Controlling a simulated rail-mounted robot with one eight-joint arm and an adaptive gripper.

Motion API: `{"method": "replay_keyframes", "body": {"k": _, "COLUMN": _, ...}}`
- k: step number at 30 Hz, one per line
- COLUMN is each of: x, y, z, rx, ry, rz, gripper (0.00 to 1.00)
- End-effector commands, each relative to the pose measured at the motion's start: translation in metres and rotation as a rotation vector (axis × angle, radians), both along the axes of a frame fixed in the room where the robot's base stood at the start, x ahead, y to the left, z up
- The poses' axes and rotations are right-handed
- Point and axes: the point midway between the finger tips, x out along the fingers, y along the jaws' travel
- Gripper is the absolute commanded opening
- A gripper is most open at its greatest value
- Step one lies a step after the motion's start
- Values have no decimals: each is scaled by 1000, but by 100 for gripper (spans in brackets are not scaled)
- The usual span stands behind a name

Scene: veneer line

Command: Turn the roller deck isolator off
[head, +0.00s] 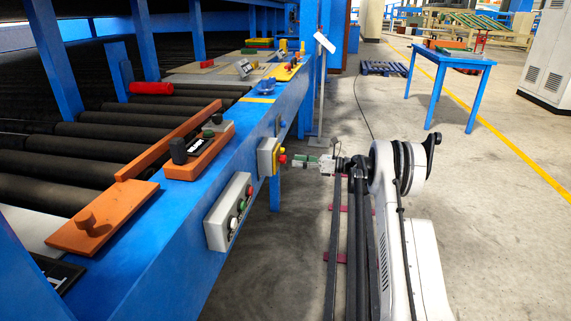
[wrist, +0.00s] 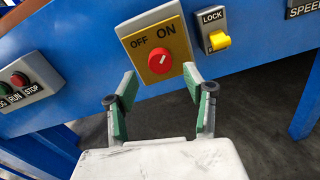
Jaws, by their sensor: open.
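The isolator is a box with a yellow plate (head: 264,160) on the blue side rail. In the wrist view its plate (wrist: 139,58) reads OFF at left and ON at right. Its round red knob (wrist: 165,59) has a short white mark slanting up and right, towards ON. The red knob also shows in the head view (head: 282,159). My gripper (wrist: 159,77) is open and empty. Its green-padded fingers lie on either side of the knob and a little below it in the wrist view; I see no contact. In the head view my gripper (head: 295,163) is just right of the knob.
A LOCK plate with a yellow lever (wrist: 219,40) is close right of the isolator. A grey RUN/STOP button box (wrist: 30,82) is at left, also in the head view (head: 229,211). A blue table (head: 451,60) stands back right; the floor between is mostly clear.

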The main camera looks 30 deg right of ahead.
Motion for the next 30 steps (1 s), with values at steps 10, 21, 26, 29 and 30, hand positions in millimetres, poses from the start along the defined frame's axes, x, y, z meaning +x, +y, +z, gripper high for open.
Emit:
{"method": "replay_keyframes", "body": {"k": 10, "x": 29, "y": 37, "z": -1, "rx": 0, "ry": 0, "rz": 0, "gripper": 47}}
{"method": "replay_keyframes", "body": {"k": 21, "x": 33, "y": 43, "z": 0, "rx": 0, "ry": 0, "rz": 0, "gripper": 47}}
{"method": "replay_keyframes", "body": {"k": 26, "x": 33, "y": 42, "z": 0, "rx": 0, "ry": 0, "rz": 0, "gripper": 31}}
{"method": "replay_keyframes", "body": {"k": 29, "x": 33, "y": 42, "z": 0, "rx": 0, "ry": 0, "rz": 0, "gripper": 18}}
{"method": "replay_keyframes", "body": {"k": 30, "x": 33, "y": 42, "z": 0, "rx": 0, "ry": 0, "rz": 0, "gripper": 12}}
